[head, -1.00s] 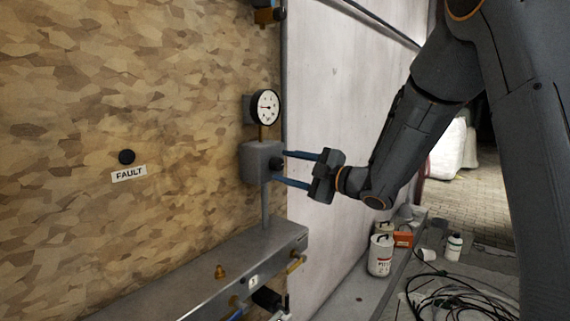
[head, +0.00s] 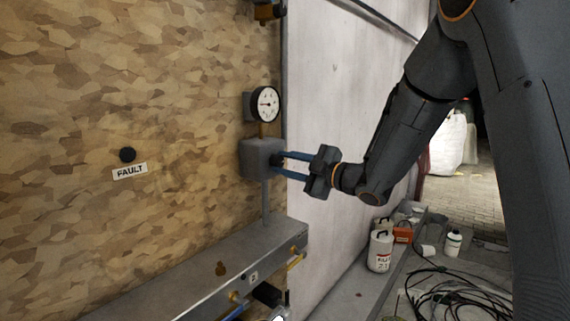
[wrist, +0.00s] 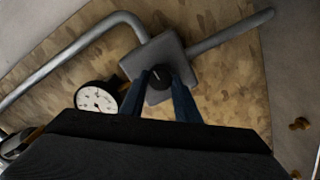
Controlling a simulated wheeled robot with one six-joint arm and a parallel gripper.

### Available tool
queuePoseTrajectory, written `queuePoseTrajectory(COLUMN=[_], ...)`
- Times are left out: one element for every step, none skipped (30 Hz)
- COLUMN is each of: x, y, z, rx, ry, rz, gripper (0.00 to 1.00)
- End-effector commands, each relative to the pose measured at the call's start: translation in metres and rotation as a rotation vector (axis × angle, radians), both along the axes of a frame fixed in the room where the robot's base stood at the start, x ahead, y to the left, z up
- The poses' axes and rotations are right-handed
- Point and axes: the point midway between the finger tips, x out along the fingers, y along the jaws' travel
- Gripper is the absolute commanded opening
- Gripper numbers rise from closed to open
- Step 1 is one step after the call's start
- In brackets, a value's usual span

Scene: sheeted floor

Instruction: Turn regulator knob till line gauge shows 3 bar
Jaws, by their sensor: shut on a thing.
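The line gauge (head: 264,104) is a round white dial with a black rim, mounted above a grey regulator block (head: 258,157). It also shows in the wrist view (wrist: 97,98). Its needle is thin, and the scale figures are too small to read. The black regulator knob (wrist: 158,77) sits on the block's face with a pale mark on it. My gripper (head: 284,162) reaches in from the right, its two blue fingers on either side of the knob and shut on it. In the wrist view the fingers (wrist: 160,86) flank the knob; the exact contact is hidden.
A FAULT label (head: 130,171) sits under a black button (head: 127,155). A white canister (head: 381,250) and loose black cables (head: 450,295) lie at lower right.

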Motion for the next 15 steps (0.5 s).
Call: queuePoseTrajectory(x=[0.0001, 0.0000, 0.0000, 0.0000, 0.0001, 0.0001, 0.0001, 0.0002, 0.0002, 0.0002, 0.0002, 0.0002, 0.0003, 0.0004, 0.0005], y=[-0.0003, -0.0004, -0.0004, -0.0004, -0.0004, -0.0006, -0.0006, -0.0006, -0.0007, -0.0007, -0.0008, -0.0008, -0.0009, -0.0009, -0.0009], z=[0.0005, 0.0005, 0.0005, 0.0005, 0.0006, 0.0007, 0.0008, 0.0009, 0.0011, 0.0013, 0.0014, 0.0016, 0.0017, 0.0017, 0.0016], rx=[0.014, 0.024, 0.040, 0.052, 0.065, 0.083, 0.097, 0.111, 0.130, 0.145, 0.160, 0.179, 0.192, 0.206, 0.223], ry=[0.019, 0.032, 0.052, 0.067, 0.084, 0.108, 0.126, 0.144, 0.169, 0.187, 0.205, 0.229, 0.246, 0.263, 0.285], rz=[-0.001, -0.001, -0.001, -0.001, -0.001, -0.002, -0.002, -0.002, -0.002, -0.002, -0.001, -0.001, -0.001, -0.001, -0.001], gripper=[0.07, 0.07, 0.07, 0.07, 0.07, 0.07, 0.07, 0.07, 0.07, 0.07, 0.07, 0.07, 0.07, 0.07, 0.07])
